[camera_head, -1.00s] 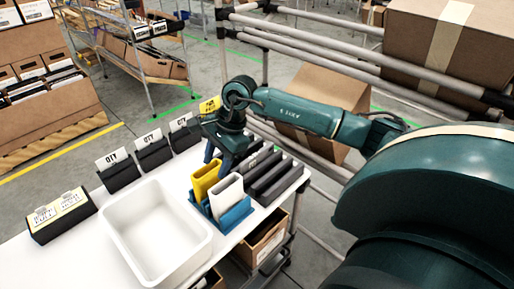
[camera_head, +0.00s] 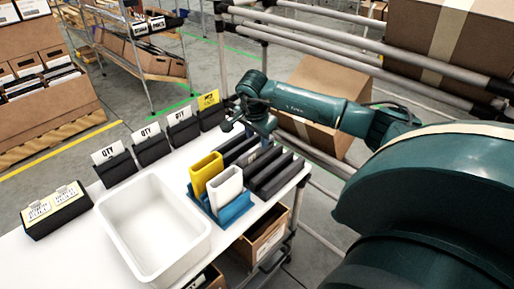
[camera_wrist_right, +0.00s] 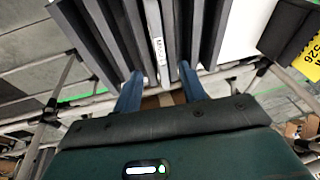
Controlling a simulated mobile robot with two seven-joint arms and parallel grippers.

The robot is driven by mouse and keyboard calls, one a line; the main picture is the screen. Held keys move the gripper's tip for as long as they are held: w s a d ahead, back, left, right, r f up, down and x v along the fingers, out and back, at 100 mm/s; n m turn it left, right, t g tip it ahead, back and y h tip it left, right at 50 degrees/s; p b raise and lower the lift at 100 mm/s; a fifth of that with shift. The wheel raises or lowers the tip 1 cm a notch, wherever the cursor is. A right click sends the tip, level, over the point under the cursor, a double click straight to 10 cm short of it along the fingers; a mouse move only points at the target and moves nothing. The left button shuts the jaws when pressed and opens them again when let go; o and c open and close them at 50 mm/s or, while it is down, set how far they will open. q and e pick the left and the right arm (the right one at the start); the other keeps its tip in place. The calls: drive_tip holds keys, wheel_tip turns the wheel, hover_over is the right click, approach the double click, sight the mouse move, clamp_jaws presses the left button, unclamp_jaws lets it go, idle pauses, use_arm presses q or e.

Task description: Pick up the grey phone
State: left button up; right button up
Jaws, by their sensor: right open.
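Several dark grey upright slabs stand in a row in a rack (camera_head: 272,172) on the white table, behind the blue stand. One grey slab with a white label (camera_wrist_right: 158,45) lies between my fingers' lines in the right wrist view. I cannot tell for certain which slab is the grey phone. My right gripper (camera_head: 246,125) is at the far end of this row, its fingers partly hidden by the wrist. In the right wrist view its two blue fingers (camera_wrist_right: 160,72) are apart, close to the ends of the slabs, with no clear grip. My left gripper is not in view.
A blue stand (camera_head: 234,212) holds a yellow phone (camera_head: 206,175) and a white one (camera_head: 227,190). An empty white bin (camera_head: 118,207) stands to the left. Black label holders line the table's back edge. Grey rails (camera_head: 330,40) and cartons are beyond.

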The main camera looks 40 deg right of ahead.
sight(257, 147)
drive_tip(key=x, duration=0.4)
drive_tip(key=shift+w+f, duration=0.1)
drive_tip(key=shift+f, duration=0.15)
drive_tip(key=shift+c, duration=0.2)
clamp_jaws()
